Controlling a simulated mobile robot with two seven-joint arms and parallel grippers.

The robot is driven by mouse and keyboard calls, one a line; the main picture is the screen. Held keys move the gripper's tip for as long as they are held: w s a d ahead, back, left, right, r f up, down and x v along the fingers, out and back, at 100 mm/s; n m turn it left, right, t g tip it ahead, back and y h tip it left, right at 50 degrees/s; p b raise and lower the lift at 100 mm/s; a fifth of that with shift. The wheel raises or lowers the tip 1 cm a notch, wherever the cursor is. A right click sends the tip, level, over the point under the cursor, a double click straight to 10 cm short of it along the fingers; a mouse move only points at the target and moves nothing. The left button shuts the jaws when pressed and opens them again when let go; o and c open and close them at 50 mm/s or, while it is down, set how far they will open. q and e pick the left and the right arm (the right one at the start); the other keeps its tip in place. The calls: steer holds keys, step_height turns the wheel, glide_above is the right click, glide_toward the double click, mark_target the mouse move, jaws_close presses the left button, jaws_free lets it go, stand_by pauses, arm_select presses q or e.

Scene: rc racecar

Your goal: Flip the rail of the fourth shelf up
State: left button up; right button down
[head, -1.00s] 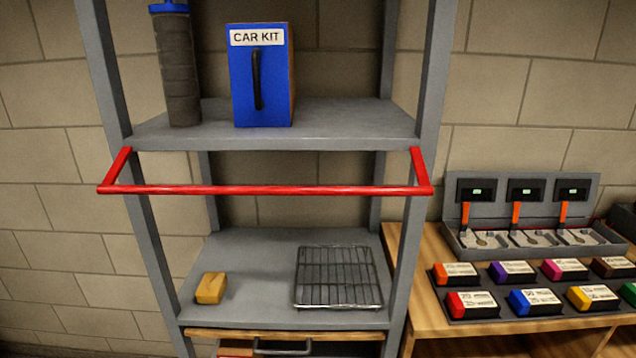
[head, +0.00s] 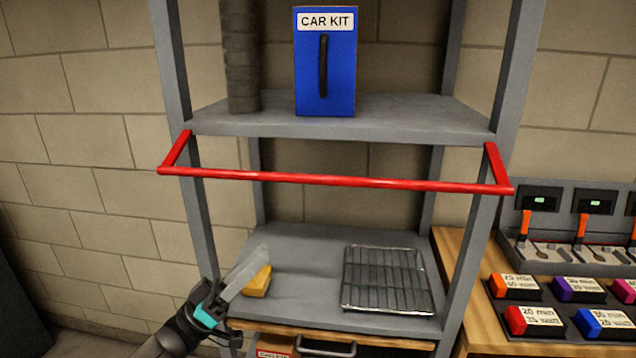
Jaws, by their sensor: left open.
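The red rail (head: 335,181) is a U-shaped bar. Its two short side arms join the grey shelf posts just under the shelf board (head: 350,122) that carries the blue car kit box. The long bar sticks out in front of the posts and hangs a little below that board's front edge. My left gripper (head: 247,270) comes in from the bottom left. It is open and empty, below the rail's left half and apart from it. It overlaps the yellow block in the picture. My right gripper is not in view.
The blue CAR KIT box (head: 326,62) and a dark cylinder (head: 241,55) stand on the upper board. The board below holds a yellow block (head: 258,283) and a wire rack (head: 386,280). A wooden table (head: 474,290) with coloured boxes stands at the right.

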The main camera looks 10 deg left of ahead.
mark_target(318, 179)
arm_select(q)
steer(key=s+r+m+g+h, duration=0.45)
steer(key=r+m+g, duration=0.25)
steer(key=g, duration=0.4)
steer(key=shift+t+h, duration=0.25)
steer(key=shift+t, duration=0.15)
steer(key=p+x, duration=0.3)
steer(key=x, duration=1.2)
steer(key=shift+w+d+f+p, duration=0.1)
steer(key=shift+d+f+p, duration=0.1)
steer(key=shift+p, duration=0.15)
steer(key=shift+c, duration=0.3)
jaws_close()
